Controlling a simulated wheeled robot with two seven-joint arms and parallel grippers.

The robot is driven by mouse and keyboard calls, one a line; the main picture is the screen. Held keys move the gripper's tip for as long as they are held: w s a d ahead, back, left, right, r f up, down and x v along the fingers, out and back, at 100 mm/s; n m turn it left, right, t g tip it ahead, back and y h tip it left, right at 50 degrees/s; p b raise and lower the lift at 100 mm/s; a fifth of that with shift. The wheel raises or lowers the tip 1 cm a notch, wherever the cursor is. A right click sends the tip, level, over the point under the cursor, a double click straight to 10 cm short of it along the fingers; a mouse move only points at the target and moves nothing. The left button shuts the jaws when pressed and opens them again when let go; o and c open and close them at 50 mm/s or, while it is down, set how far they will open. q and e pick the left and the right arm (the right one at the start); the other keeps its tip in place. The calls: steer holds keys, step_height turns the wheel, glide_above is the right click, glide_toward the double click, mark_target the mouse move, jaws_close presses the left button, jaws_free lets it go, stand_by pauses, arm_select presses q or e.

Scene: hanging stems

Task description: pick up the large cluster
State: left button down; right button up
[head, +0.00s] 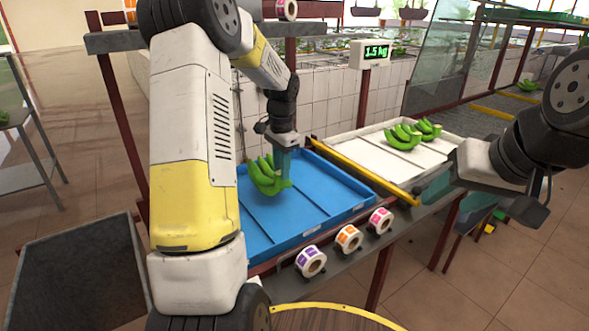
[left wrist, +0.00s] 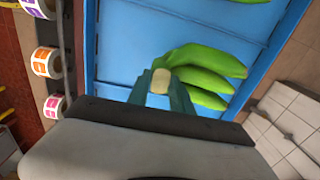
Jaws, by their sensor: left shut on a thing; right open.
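A green banana cluster (head: 262,178) is at the blue tray (head: 318,196) in the head view. My left gripper (head: 287,172) points down and is shut on the cluster's stem end. The left wrist view shows the cluster (left wrist: 212,72) with its pale cut crown between my left gripper's teal fingers (left wrist: 163,92). I cannot tell whether the cluster touches the tray floor. Two smaller-looking green clusters lie on the white tray, one in front (head: 402,139) and one behind (head: 430,129). My right gripper (head: 436,188) is open and empty beside the white tray's near right edge.
A yellow bar (head: 362,171) separates the blue tray from the white tray (head: 350,146). Label rolls in purple (head: 311,261), orange (head: 348,238) and pink (head: 380,220) line the front ledge. A scale display (head: 376,52) reads 1.5 kg. Another green banana (left wrist: 250,2) shows at the wrist view's top edge.

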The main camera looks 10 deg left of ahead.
arm_select(q)
steer(key=s+d, duration=0.2)
steer(key=s, duration=0.5)
steer(key=s+d+r, duration=0.1)
steer(key=s+d, duration=0.2)
steer(key=s, duration=0.5)
steer(key=shift+d+r, duration=0.25)
steer(key=shift+d, duration=0.1)
